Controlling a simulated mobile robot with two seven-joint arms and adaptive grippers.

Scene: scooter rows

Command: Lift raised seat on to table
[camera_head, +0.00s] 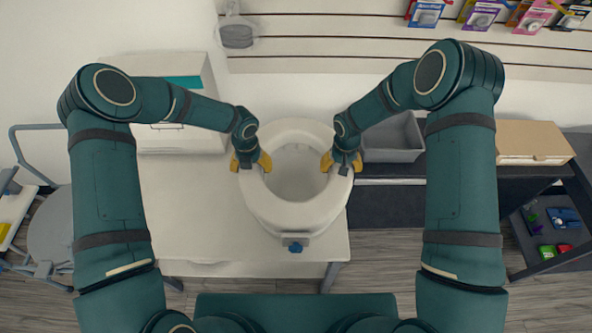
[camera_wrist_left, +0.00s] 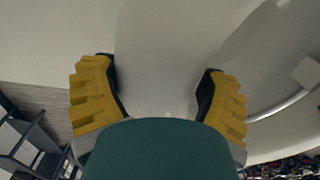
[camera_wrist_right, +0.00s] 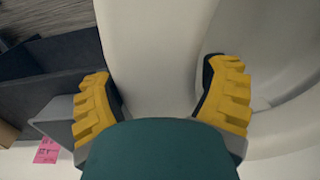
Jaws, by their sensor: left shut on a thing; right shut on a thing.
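The raised seat (camera_head: 290,218), a white ring with an open middle and a blue knob at its front, is over the right part of the white table (camera_head: 190,225). I cannot tell whether it rests on the top or is held just above it. My left gripper (camera_head: 251,162) is shut on the seat's left wall, which shows between its yellow fingers in the left wrist view (camera_wrist_left: 158,95). My right gripper (camera_head: 341,163) is shut on the seat's right wall, also seen in the right wrist view (camera_wrist_right: 160,90).
A white box (camera_head: 180,140) stands at the table's back left. A grey bin (camera_head: 393,142) and a cardboard box (camera_head: 533,141) sit on a dark shelf to the right. A grey chair (camera_head: 62,225) is at the left. The table's left and front left are clear.

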